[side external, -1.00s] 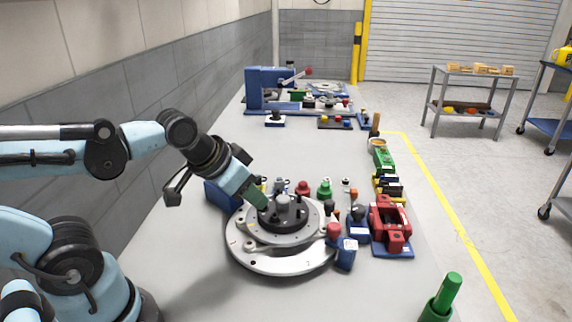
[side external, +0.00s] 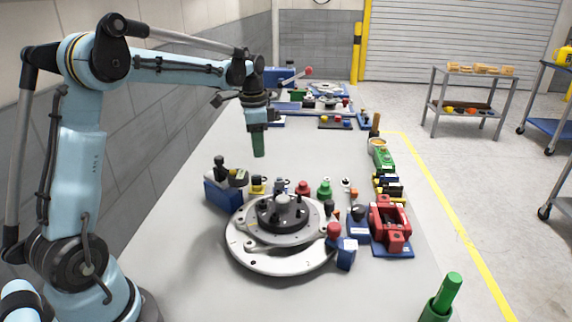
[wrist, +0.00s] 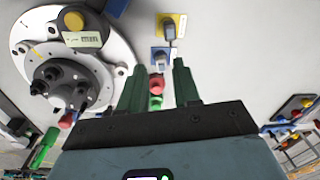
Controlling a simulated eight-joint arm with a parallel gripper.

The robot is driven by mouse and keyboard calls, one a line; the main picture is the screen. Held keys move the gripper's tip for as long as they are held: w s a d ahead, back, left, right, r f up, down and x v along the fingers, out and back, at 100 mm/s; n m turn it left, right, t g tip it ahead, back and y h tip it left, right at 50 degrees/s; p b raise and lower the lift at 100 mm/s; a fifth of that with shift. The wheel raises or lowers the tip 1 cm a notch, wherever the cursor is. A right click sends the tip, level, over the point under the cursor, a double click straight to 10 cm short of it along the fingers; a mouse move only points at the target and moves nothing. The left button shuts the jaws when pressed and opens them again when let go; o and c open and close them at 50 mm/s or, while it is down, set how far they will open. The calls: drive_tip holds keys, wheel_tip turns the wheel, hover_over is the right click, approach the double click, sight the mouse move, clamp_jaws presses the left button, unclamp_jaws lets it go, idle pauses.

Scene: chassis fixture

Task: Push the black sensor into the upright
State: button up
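My gripper (side external: 259,148) hangs pointing down with green fingers, above the bench behind the round chassis plate (side external: 262,262). In the wrist view the fingers of my gripper (wrist: 160,68) stand apart with nothing between their tips. A small dark sensor-like part (wrist: 170,27) sits on a yellow plate beyond the fingertips, and a grey one (wrist: 160,56) sits on a blue plate just nearer. I cannot tell for certain which is the black sensor. The chassis bears a black hub (wrist: 66,84) with several posts; I cannot tell which part is the upright.
A red knob (side external: 303,187) and a green knob (side external: 325,190) stand behind the plate. A blue block (side external: 222,193) with a black-topped part is at its left. A red fixture (side external: 390,225) stands right. The grey bench is clear left of the plate.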

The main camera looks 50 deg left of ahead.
sight(257, 182)
drive_tip(key=shift+w+a+f+m+g, duration=0.15)
drive_tip(key=shift+a+f, duration=0.25)
drive_tip(key=shift+a, duration=0.15)
drive_tip(key=shift+w+a+f+m+g, duration=0.15)
drive_tip(key=shift+a+f, duration=0.25)
drive_tip(key=shift+a, duration=0.15)
drive_tip(key=shift+a+f, duration=0.2)
drive_tip(key=shift+f, duration=3.95)
clamp_jaws()
drive_tip(key=shift+r, duration=0.15)
drive_tip(key=shift+r, duration=0.9)
